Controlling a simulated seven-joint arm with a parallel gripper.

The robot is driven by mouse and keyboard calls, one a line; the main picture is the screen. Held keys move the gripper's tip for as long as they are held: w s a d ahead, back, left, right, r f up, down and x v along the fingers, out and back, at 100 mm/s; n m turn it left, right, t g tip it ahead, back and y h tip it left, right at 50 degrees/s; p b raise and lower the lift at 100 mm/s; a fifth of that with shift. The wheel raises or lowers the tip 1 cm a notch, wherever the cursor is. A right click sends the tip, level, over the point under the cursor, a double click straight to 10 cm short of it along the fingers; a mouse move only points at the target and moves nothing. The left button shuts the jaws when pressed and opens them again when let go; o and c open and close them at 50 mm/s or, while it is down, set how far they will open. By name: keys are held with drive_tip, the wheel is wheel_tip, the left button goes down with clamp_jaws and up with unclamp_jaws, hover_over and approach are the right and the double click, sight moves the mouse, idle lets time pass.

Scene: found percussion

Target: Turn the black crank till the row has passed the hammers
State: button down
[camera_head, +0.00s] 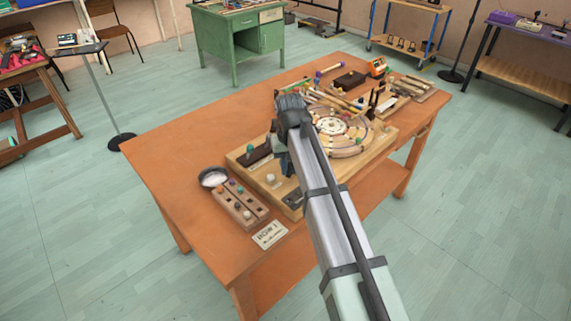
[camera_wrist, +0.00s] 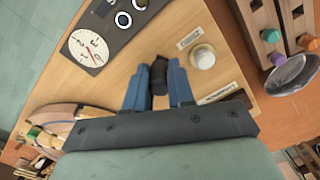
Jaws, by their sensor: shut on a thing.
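My gripper shows blue fingers in the wrist view (camera_wrist: 159,88), and they are closed on the black crank (camera_wrist: 159,74), whose dark grip stands between them. In the head view my gripper (camera_head: 287,165) is low over the wooden machine board (camera_head: 268,182), and my arm hides the crank there. A round wooden wheel (camera_head: 352,146) with small pegs lies on the board's right part. A white dial with numbers and a needle (camera_wrist: 88,48) sits left of the crank in the wrist view. A white knob (camera_wrist: 203,57) stands to the right. I cannot make out the hammers clearly.
A wooden block with coloured pegs (camera_head: 240,204), a dark-rimmed bowl (camera_head: 213,178) and a paper card (camera_head: 269,235) are at the orange table's front left. Sticks, blocks and small tools crowd its far right. The table's left part (camera_head: 185,145) is bare.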

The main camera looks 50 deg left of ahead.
drive_tip(key=n, duration=0.1)
drive_tip(key=w+d+n, duration=0.1)
drive_tip(key=n, duration=0.1)
drive_tip(key=shift+d, duration=0.1)
drive_tip(key=shift+w+d+n, duration=0.2)
drive_tip(key=shift+n, duration=0.7)
drive_tip(key=shift+w+d+n, duration=0.15)
drive_tip(key=shift+w+n, duration=0.05)
drive_tip(key=shift+n, duration=0.7)
drive_tip(key=c, duration=1)
unclamp_jaws()
drive_tip(key=shift+o, duration=0.2)
wheel_tip(320, 180, up, 14)
drive_tip(key=shift+f, duration=0.1)
